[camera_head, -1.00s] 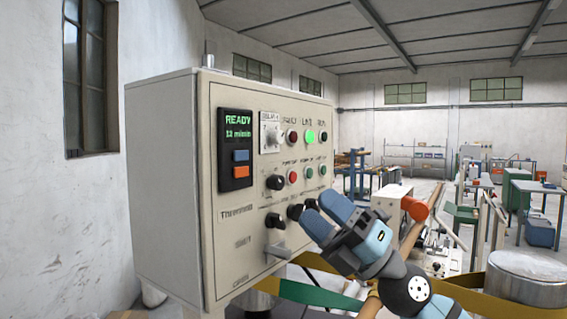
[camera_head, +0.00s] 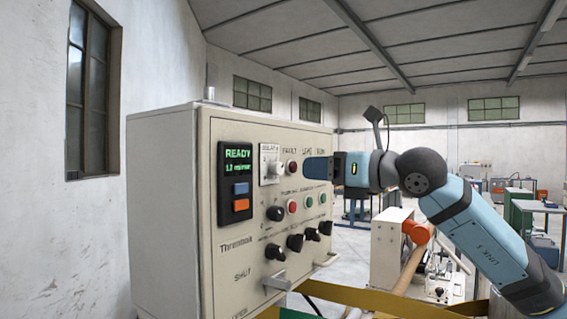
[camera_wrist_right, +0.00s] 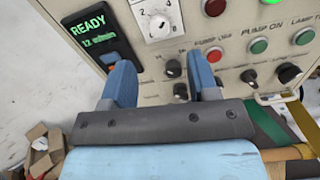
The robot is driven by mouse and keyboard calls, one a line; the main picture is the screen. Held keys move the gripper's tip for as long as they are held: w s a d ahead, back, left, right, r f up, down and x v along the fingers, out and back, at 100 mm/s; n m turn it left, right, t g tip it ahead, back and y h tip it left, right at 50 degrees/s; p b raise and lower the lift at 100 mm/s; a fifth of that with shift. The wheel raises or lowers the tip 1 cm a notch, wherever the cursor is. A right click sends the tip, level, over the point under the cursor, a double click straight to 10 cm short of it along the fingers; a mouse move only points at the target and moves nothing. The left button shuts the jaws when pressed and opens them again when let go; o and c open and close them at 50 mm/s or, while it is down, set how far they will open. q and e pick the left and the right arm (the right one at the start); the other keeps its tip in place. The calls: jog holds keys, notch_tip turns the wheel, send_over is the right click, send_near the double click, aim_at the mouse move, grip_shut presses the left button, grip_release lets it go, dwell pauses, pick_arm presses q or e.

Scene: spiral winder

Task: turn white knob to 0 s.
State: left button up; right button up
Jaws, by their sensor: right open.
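The white knob (camera_head: 272,168) sits on a pale dial plate near the top of the control panel, right of the display. It also shows at the top of the right wrist view (camera_wrist_right: 158,22), with numbers around it; I cannot tell its exact setting. My right gripper (camera_head: 312,168) is in front of the panel, to the right of the knob, at about its height in the head view. In the right wrist view its two blue fingers (camera_wrist_right: 163,82) are spread with nothing between them. The knob lies beyond the fingertips, apart from them. My left gripper is not in view.
The cream control cabinet (camera_head: 160,210) carries a READY display (camera_head: 237,168), coloured lamps and buttons, several black knobs (camera_head: 275,252) and a metal handle (camera_head: 277,282) low down. Machinery with an orange part (camera_head: 417,232) stands right of it. Cardboard boxes (camera_wrist_right: 42,145) lie on the floor.

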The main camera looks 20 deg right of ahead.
aim_at(281, 169)
jog(key=p+x, duration=0.2)
jog(key=x, duration=0.5)
jog(key=shift+w+a+r, duration=0.1)
jog(key=shift+w+a, duration=0.1)
jog(key=shift+a, duration=0.05)
jog(key=shift+w+a, duration=0.3)
jog(key=shift+w, duration=0.1)
jog(key=c, duration=0.9)
